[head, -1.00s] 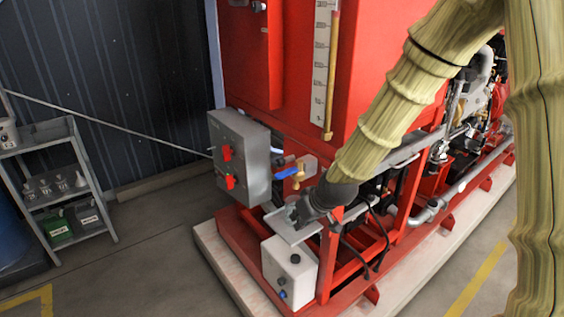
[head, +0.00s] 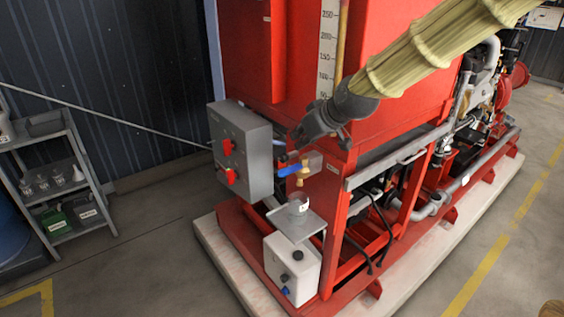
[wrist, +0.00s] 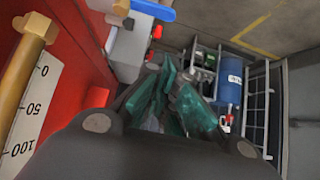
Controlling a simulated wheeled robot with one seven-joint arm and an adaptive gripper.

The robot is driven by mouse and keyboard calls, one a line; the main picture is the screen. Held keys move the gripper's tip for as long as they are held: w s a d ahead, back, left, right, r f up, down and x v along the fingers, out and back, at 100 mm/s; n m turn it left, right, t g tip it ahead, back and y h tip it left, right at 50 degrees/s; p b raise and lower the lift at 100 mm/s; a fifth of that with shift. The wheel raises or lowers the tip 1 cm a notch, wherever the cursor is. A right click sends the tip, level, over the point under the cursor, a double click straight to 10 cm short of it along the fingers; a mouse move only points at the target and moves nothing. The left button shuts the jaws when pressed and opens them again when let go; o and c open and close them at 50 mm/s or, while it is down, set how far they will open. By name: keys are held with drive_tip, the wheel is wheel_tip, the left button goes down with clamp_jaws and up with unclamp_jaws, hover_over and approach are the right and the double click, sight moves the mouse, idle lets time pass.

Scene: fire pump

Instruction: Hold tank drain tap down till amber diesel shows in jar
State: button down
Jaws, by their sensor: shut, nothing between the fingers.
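The drain tap (head: 304,172) is a brass fitting low on the red tank (head: 390,100), with a blue lever (head: 288,170) pointing left in the head view. A small pale jar (head: 298,204) stands below it on a grey bracket. I cannot make out any amber in it. My gripper (head: 299,140) is shut and empty, just above the tap and apart from it in the head view. In the wrist view its teal fingers (wrist: 168,105) are together, and the blue lever (wrist: 153,10) shows beyond them at the top.
A grey box with red switches (head: 240,150) stands close left of the tap. A white container (head: 292,268) sits under the bracket. A scaled gauge (head: 326,60) runs up the tank. A grey shelf rack (head: 60,175) stands at far left. The floor between is clear.

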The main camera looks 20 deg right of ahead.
drive_tip(key=shift+s+d, duration=0.1)
drive_tip(key=p, duration=0.4)
hover_over(284, 173)
drive_tip(key=shift+f, duration=3.5)
drive_tip(key=shift+f+p, duration=0.65)
drive_tip(key=shift+f, duration=1.45)
